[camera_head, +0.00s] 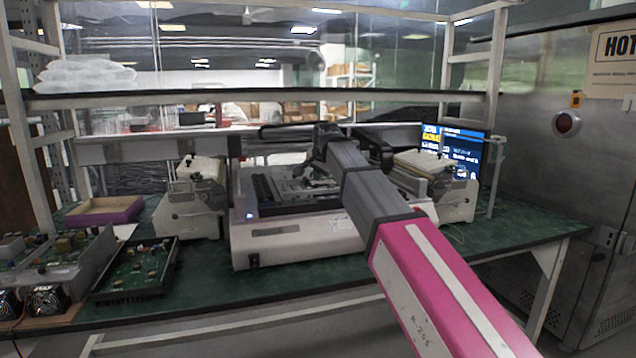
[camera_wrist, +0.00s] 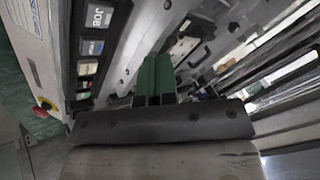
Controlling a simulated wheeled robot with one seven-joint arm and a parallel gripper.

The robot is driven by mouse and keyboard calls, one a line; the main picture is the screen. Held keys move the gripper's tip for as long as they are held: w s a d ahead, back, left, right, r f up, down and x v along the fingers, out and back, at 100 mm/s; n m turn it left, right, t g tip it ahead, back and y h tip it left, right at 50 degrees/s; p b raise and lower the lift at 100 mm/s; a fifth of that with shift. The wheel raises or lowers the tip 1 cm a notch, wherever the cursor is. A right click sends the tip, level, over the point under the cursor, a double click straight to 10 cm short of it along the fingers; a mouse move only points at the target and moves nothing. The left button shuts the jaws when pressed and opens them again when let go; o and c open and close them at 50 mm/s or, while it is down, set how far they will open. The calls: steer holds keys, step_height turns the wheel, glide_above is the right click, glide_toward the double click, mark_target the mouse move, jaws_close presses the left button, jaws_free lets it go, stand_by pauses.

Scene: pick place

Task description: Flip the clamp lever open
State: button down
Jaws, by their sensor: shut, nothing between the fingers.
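The white benchtop machine (camera_head: 300,240) stands at the middle of the green table, with a fixture in its open top. My gripper (camera_head: 308,178) reaches down over this top; its fingertips are too small and dark to make out well there. In the wrist view, my gripper's green fingers (camera_wrist: 155,72) are together and empty, pointing at the fixture. A metal and black clamp-like part (camera_wrist: 185,45) lies just beyond and right of the fingertips. I cannot tell for sure which piece is the clamp lever, its position, or whether the fingers touch it.
Square panel buttons (camera_wrist: 92,47) and a red knob (camera_wrist: 45,105) are at the wrist view's left. Grey-white units stand left (camera_head: 192,205) and right (camera_head: 440,185) of the machine. A black circuit-board tray (camera_head: 135,270) and purple box (camera_head: 105,210) sit further left. A lit screen (camera_head: 455,150) stands behind.

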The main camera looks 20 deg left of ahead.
steer(key=s+r, duration=0.3)
steer(key=r, duration=0.2)
steer(key=shift+s+a, duration=0.25)
